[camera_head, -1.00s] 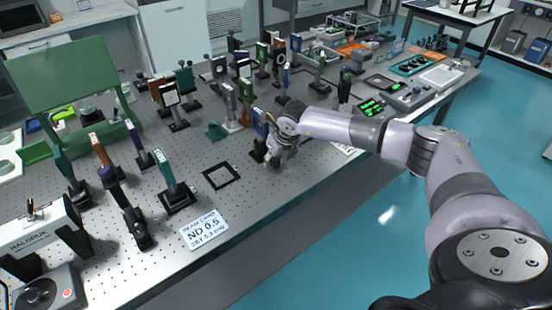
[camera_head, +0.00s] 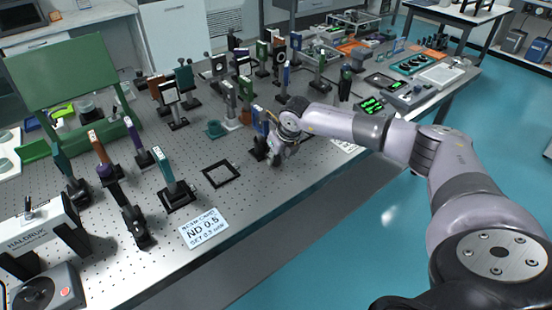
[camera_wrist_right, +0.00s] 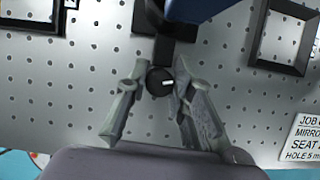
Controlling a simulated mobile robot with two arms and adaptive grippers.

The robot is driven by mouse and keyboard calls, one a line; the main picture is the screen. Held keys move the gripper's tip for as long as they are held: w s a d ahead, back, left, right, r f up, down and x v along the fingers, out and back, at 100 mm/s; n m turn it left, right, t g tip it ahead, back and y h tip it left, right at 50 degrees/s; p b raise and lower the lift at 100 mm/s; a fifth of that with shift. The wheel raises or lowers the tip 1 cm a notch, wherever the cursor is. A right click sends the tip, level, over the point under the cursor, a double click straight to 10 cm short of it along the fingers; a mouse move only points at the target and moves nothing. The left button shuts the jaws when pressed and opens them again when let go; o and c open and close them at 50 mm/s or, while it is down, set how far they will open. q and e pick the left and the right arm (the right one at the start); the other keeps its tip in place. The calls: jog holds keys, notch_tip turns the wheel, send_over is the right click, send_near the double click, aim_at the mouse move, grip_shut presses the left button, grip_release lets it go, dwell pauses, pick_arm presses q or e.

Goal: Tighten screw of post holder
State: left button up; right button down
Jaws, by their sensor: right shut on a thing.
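The post holder (camera_head: 260,147) stands on the perforated table, dark, with a blue mounted element (camera_head: 260,122) above it. My right gripper (camera_head: 272,160) is at its right side, low over the table top. In the right wrist view, the screw (camera_wrist_right: 160,81) is a round black knob with a white mark on its face. It sits between the two fingertips of my right gripper (camera_wrist_right: 159,86), which are shut on it. The black holder body (camera_wrist_right: 161,50) is just beyond the knob. My left gripper is not in view.
An empty black square frame (camera_head: 220,174) lies left of the gripper. Several mounted optics stand close behind and to the left. The table (camera_head: 215,265) ends just in front of the gripper.

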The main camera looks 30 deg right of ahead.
jog(key=shift+n, duration=0.3)
jog(key=c, duration=1.4)
grip_release()
jog(key=v, duration=1.2)
jog(key=shift+d, duration=0.2)
